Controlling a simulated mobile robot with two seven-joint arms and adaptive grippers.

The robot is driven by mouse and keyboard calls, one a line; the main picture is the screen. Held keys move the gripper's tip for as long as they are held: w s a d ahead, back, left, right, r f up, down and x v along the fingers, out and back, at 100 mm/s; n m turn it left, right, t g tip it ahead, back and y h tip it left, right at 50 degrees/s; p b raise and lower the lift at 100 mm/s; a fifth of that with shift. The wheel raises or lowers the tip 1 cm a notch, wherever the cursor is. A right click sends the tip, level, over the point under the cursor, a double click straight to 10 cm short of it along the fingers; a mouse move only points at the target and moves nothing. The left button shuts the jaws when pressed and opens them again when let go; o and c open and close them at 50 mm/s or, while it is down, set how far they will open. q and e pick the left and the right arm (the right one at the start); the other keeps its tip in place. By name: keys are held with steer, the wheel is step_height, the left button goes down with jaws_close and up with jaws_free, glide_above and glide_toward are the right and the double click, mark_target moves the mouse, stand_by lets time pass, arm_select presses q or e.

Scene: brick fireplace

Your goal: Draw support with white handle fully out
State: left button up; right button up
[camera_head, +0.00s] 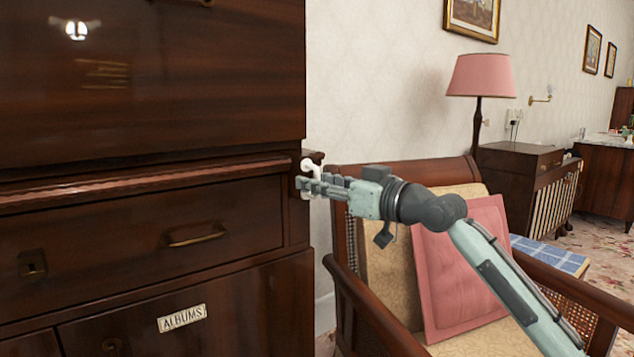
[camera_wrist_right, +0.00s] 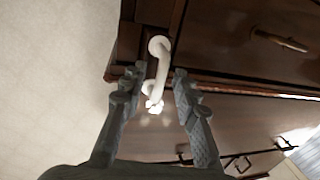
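A white curved handle (camera_head: 310,167) sits at the right front edge of the dark wooden cabinet, on the end of a small wooden support (camera_head: 318,156). The handle also shows in the right wrist view (camera_wrist_right: 158,72). My right gripper (camera_head: 304,186) is at the handle. In the wrist view its two fingers are apart, one on each side of the handle, with visible gaps, so it is open. How far the support stands out is hard to tell. My left gripper is not in view.
The cabinet has a drawer with a brass pull (camera_head: 197,236) and an "ALBUMS" label (camera_head: 182,318) below. A wooden armchair with a pink cushion (camera_head: 463,268) stands close on the right, beneath my right arm. A pink lamp (camera_head: 480,76) stands behind it.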

steer(key=shift+w, duration=0.1)
jaws_close()
stand_by(0.4)
